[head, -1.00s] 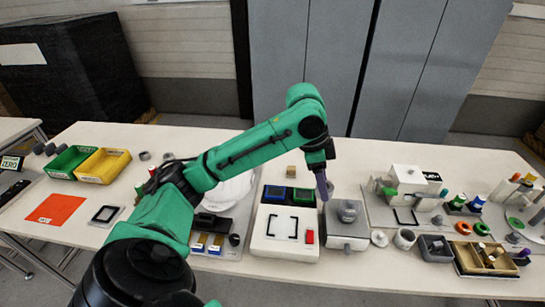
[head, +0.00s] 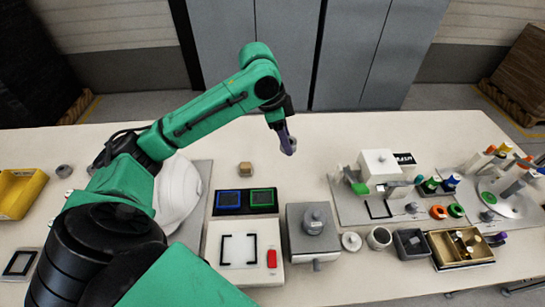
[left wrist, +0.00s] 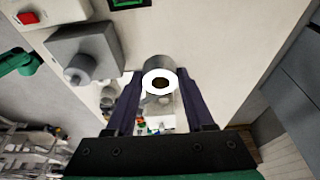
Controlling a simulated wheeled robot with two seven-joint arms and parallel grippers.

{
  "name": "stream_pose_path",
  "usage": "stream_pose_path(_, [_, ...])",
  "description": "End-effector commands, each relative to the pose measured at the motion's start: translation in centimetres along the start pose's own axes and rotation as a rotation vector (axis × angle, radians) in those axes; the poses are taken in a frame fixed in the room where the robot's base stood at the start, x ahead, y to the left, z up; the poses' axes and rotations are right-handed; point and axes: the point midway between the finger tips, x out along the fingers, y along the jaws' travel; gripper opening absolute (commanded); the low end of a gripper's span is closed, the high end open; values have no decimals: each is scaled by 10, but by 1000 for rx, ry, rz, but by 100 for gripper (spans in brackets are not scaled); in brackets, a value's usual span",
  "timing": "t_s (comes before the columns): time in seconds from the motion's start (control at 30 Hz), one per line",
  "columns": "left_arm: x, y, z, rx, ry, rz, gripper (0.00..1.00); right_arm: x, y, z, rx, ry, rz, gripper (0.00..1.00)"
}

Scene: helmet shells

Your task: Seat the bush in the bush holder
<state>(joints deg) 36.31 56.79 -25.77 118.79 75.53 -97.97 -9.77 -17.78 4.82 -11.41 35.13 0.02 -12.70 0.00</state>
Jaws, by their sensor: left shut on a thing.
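My left gripper (head: 287,138) is above the back part of the table, behind the grey block. It is shut on a small grey cylinder, the bush (head: 291,149). In the left wrist view the bush (left wrist: 158,65) sits between the two dark fingers (left wrist: 160,108), with a white ring face and a dark centre. A grey block with a round stepped knob (head: 314,220), perhaps the bush holder, stands at the table's middle; it also shows in the left wrist view (left wrist: 82,50). The bush is apart from it. My right gripper is not in view.

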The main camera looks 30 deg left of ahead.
Motion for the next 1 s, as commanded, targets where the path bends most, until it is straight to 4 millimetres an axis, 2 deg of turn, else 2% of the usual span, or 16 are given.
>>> stream_pose_path(0.03, [18, 1, 7, -4, -6, 7, 13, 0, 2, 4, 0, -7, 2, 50])
stream_pose_path(0.17, [60, 2, 20, -4, -6, 7, 13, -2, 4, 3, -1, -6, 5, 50])
stream_pose_path(0.33, [106, 1, 34, -2, -3, 3, 13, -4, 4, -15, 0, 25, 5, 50])
stream_pose_path(0.67, [157, 1, 50, -2, -2, 1, 13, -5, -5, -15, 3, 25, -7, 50])
stream_pose_path(0.97, [162, 0, 51, -1, -1, -1, 13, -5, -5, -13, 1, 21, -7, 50])
stream_pose_path(1.0, [163, 1, 51, -1, -1, -1, 57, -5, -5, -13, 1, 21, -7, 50])
